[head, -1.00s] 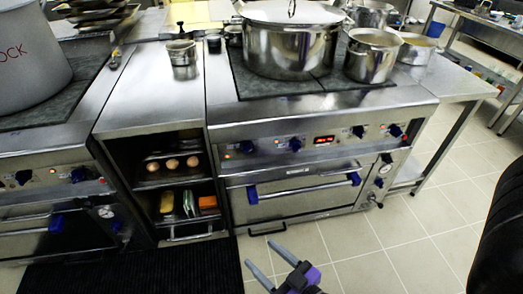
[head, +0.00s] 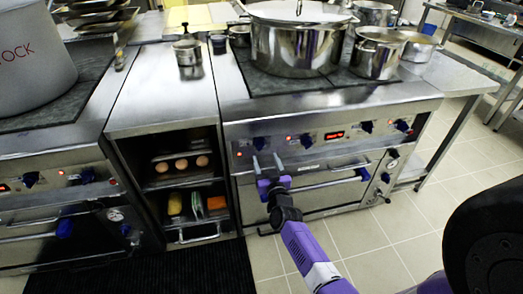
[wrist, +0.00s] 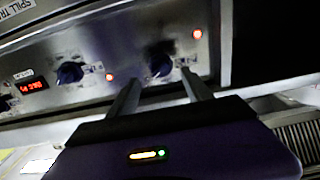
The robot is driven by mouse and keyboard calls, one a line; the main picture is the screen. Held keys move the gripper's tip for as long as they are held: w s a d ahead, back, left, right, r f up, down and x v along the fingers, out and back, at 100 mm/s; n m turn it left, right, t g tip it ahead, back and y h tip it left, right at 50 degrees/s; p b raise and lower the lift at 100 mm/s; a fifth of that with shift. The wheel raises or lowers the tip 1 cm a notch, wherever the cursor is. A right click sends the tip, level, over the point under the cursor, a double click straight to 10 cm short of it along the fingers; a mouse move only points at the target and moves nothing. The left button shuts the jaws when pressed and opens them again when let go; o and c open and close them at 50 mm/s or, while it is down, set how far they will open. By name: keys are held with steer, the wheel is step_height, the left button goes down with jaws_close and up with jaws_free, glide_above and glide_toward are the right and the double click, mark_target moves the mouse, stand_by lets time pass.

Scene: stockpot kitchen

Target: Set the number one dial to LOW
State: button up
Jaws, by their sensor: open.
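The front panel of the middle stove (head: 320,152) carries a row of dark blue dials. In the head view, the leftmost dial (head: 258,143) is just above my gripper (head: 267,160). My gripper is open and empty, fingers pointing at the panel. In the wrist view, the same dial (wrist: 160,62) shows between and beyond the fingertips (wrist: 161,80), apparently not gripped. Another dial (wrist: 69,73) sits nearer the red display (wrist: 32,84). The dial numbers and LOW mark are too small to read, so I cannot tell which is number one.
The oven door handle (head: 325,184) runs below the panel. A large stockpot (head: 295,45) and a smaller pot (head: 377,55) stand on the cooktop. Left is an open shelf with eggs (head: 180,163). Another stove (head: 60,160) is farther left. The tiled floor at right is clear.

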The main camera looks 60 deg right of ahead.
mark_target(262, 147)
steer(key=b+x, duration=0.1)
steer(key=x, duration=0.5)
steer(key=shift+w+d, duration=0.25)
jaws_close()
